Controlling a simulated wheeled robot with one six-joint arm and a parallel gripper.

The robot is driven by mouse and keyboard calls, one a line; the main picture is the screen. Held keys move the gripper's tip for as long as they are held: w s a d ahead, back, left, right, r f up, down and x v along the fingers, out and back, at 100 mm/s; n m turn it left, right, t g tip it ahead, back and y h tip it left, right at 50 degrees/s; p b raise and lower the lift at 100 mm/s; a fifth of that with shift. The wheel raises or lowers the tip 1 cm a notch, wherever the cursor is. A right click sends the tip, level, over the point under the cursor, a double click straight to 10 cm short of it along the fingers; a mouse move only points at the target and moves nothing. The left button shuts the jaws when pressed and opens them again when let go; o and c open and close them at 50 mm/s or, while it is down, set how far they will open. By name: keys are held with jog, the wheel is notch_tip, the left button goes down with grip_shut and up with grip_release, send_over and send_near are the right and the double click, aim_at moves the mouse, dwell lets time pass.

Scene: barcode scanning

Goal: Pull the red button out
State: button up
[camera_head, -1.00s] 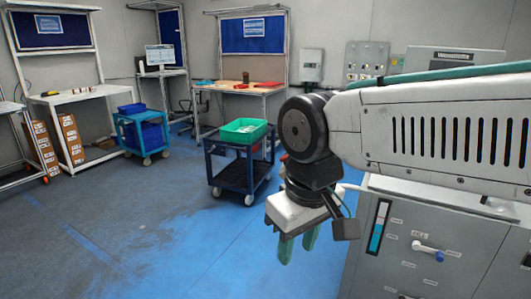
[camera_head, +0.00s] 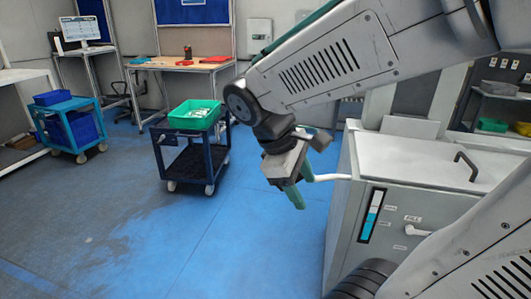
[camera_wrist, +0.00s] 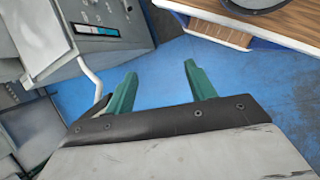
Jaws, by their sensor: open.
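I cannot make out a red button in either current view. My gripper (camera_head: 296,192) has two green fingers. In the head view it hangs in the air to the left of a grey machine cabinet (camera_head: 400,205). In the wrist view the fingers (camera_wrist: 160,72) are apart with only blue floor between them, so the gripper is open and empty. The cabinet also shows at the upper left of the wrist view (camera_wrist: 40,25). Its front has a blue-and-white level gauge (camera_head: 372,215) and a white lever handle (camera_head: 415,231). My arm hides part of the cabinet and the wall behind.
A white bent pipe (camera_head: 328,178) sticks out from the cabinet near my gripper. A dark blue cart (camera_head: 190,165) with a green crate (camera_head: 195,115) stands to the left. A workbench (camera_head: 160,65) is behind it. The blue floor in front is clear.

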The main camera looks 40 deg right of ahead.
jog(key=w+d+f+n+t+h, duration=0.1)
jog(key=w+f+n+h, duration=0.3)
jog(key=w+n+h, duration=0.6)
jog(key=w+d+f+n+t+h, duration=0.25)
jog(key=w+n, duration=0.55)
jog(key=w, duration=0.5)
jog(key=shift+g+h, duration=0.35)
jog(key=shift+h, duration=0.1)
jog(key=d, duration=0.4)
jog(key=d+f, duration=0.1)
jog(key=d, duration=0.1)
jog(key=shift+w+d, duration=0.1)
jog(key=shift+d, duration=0.3)
